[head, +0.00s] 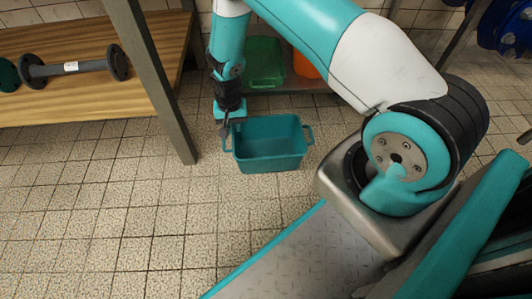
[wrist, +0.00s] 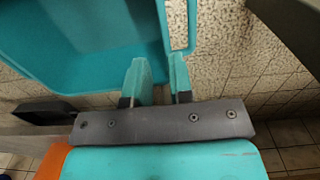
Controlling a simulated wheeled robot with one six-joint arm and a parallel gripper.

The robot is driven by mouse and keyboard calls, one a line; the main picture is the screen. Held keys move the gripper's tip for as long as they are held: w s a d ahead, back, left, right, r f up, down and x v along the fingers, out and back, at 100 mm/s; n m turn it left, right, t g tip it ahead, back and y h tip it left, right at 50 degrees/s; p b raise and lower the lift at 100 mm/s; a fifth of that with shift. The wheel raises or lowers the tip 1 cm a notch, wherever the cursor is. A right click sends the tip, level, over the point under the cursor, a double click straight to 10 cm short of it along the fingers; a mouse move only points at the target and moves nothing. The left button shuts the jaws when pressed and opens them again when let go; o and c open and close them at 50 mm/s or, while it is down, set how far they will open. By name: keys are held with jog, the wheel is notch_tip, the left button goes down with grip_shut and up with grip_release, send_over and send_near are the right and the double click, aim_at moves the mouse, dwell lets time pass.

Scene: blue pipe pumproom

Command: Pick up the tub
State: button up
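The tub (head: 268,143) is a teal, open, empty box standing on the tiled floor, with a loop handle at its left and right ends. In the wrist view the tub (wrist: 85,40) fills the upper left, with one handle (wrist: 192,22) at the top. My gripper (head: 225,127) points down at the left handle in the head view. In the wrist view my gripper (wrist: 157,68) has its two teal fingers apart, with a gap between them. The fingertips are close to the tub's edge and the handle's end; I cannot tell whether they touch.
A wooden bench (head: 90,75) with a dark flanged pipe (head: 75,68) stands at the left, its metal leg (head: 160,90) near the tub. Behind the tub, a green crate (head: 265,62) and an orange container (head: 305,65) sit on a low shelf. The floor in front is clear.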

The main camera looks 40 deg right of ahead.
aim_at(235, 140)
notch_tip(235, 140, down, 5)
jog(key=shift+r+b, duration=0.1)
jog(key=shift+b, duration=0.9)
notch_tip(235, 140, down, 5)
jog(key=b, duration=0.4)
jog(key=shift+a+b, duration=0.1)
jog(key=shift+b, duration=0.3)
grip_shut()
